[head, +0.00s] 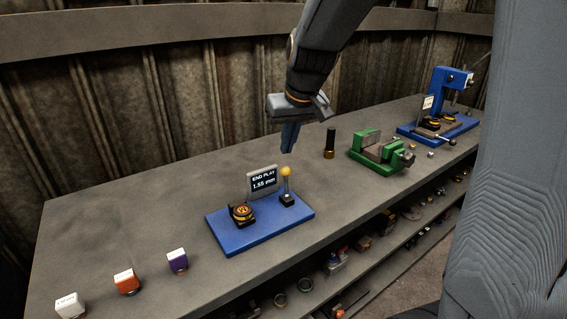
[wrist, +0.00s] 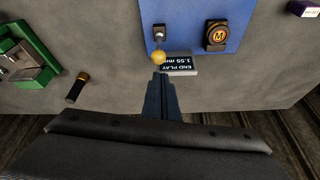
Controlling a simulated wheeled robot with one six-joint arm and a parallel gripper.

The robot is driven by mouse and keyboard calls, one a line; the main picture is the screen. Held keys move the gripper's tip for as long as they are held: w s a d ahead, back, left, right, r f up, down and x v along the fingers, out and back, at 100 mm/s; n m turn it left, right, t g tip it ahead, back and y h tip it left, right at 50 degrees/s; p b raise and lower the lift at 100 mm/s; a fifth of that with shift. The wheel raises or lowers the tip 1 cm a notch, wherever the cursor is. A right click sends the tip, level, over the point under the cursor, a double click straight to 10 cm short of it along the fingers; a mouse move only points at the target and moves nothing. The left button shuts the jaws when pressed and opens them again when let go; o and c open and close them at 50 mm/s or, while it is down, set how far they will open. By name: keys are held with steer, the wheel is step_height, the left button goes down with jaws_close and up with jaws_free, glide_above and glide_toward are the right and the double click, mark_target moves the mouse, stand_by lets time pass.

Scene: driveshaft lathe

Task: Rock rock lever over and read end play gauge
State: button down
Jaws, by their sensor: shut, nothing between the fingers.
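The rock lever (head: 287,185) is a thin post with a yellow ball knob on a small dark base. It stands near upright at the right end of a blue plate (head: 262,240). The end play gauge (head: 263,180) is a grey display behind it, reading "END PLAY 1.55 mm". My gripper (head: 289,139) is shut and empty, above and behind the lever, apart from it.
A black-and-orange round part (head: 242,213) sits on the blue plate. A dark cylinder (head: 330,143), a green vise (head: 381,152) and a blue press (head: 440,105) stand to the right. Purple (head: 177,261), orange (head: 127,282) and white (head: 69,305) blocks sit front left. A corrugated wall stands behind.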

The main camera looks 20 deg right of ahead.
steer(key=shift+t, duration=0.4)
steer(key=w+r, duration=0.2)
steer(key=w, duration=0.1)
steer(key=shift+w+d+r, duration=0.15)
steer(key=shift+w+r, duration=0.05)
steer(key=shift+r, duration=0.2)
steer(key=shift+f, duration=0.1)
steer(key=p, duration=0.3)
glide_above(286, 181)
steer(key=w, duration=0.3)
step_height(286, 181, down, 9)
steer(key=shift+s+f, duration=0.15)
steer(key=shift+s, duration=0.1)
